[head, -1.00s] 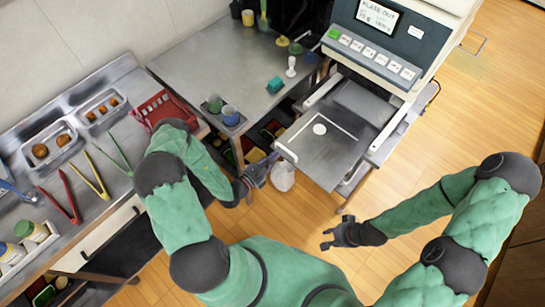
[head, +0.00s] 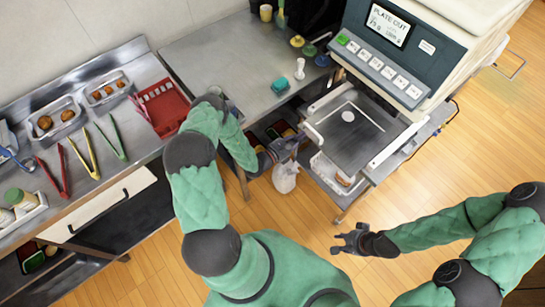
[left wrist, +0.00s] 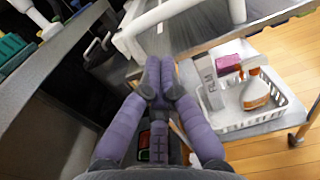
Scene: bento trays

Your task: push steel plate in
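The steel plate (head: 365,130) is a flat dark sheet with a white round spot, partly out of the machine (head: 405,45) in the head view. A white handle (head: 313,132) runs along its near left edge. My left gripper (head: 290,146) is just in front of that handle; I cannot tell whether they touch. In the left wrist view its purple fingers (left wrist: 158,68) are drawn together with nothing seen between them, below a white bar (left wrist: 135,40). My right gripper (head: 343,243) is open and empty over the floor.
A white basket (left wrist: 235,122) with a spray bottle (left wrist: 255,90) stands on a shelf below the plate. A white bag (head: 285,178) hangs by the left gripper. A steel table (head: 225,60) lies to the left. The wooden floor in front is clear.

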